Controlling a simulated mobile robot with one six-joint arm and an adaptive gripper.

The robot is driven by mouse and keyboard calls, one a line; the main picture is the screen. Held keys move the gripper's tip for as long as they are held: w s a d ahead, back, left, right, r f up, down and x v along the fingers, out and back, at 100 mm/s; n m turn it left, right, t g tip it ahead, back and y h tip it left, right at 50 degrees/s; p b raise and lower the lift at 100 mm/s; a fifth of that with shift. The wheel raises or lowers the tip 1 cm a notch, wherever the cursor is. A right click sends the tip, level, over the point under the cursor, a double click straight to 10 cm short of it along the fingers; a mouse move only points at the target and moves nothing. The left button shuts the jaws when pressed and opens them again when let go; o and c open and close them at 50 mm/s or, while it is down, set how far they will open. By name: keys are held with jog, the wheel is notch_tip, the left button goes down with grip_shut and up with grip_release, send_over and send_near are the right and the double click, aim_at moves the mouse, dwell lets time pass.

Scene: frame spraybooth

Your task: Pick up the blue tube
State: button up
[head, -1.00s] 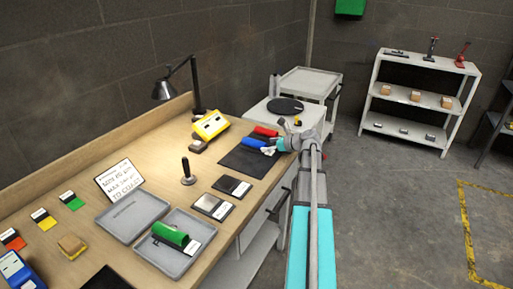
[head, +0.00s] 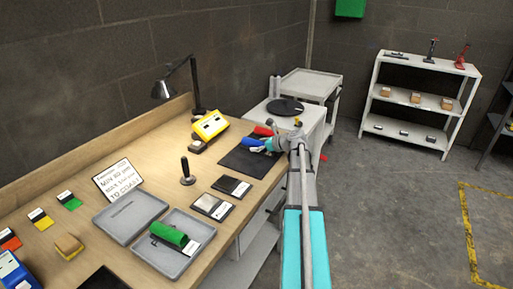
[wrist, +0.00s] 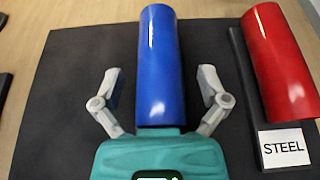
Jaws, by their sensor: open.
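The blue tube (wrist: 159,65) lies on a dark mat (wrist: 75,90) on the workbench. In the head view the tube (head: 251,142) is partly hidden by my gripper (head: 268,143). In the wrist view my gripper (wrist: 160,90) is open, with one finger on each side of the tube's near part. Gaps show between both fingers and the tube. I cannot tell how far the fingertips are above the mat.
A red tube (wrist: 278,60) lies right of the blue one, beside a label reading STEEL (wrist: 284,147). A yellow box (head: 210,125) stands behind the mat. A green tube (head: 169,234) lies in a grey tray (head: 180,265). The bench front holds sample plates (head: 212,206).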

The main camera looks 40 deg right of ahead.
dwell(0.4)
grip_shut()
jog(key=shift+r, duration=0.2)
dwell(0.4)
notch_tip(320, 180, up, 2)
jog(key=p, duration=0.2)
jog(key=shift+r+p, duration=0.15)
jog(key=shift+p, duration=0.2)
jog(key=s+d+r+p, duration=0.2)
jog(key=s+r+p, duration=0.8)
jog(key=s, duration=0.3)
jog(key=shift+s+d+r, duration=0.15)
jog(key=shift+s+d, duration=0.2)
jog(key=shift+s, duration=0.05)
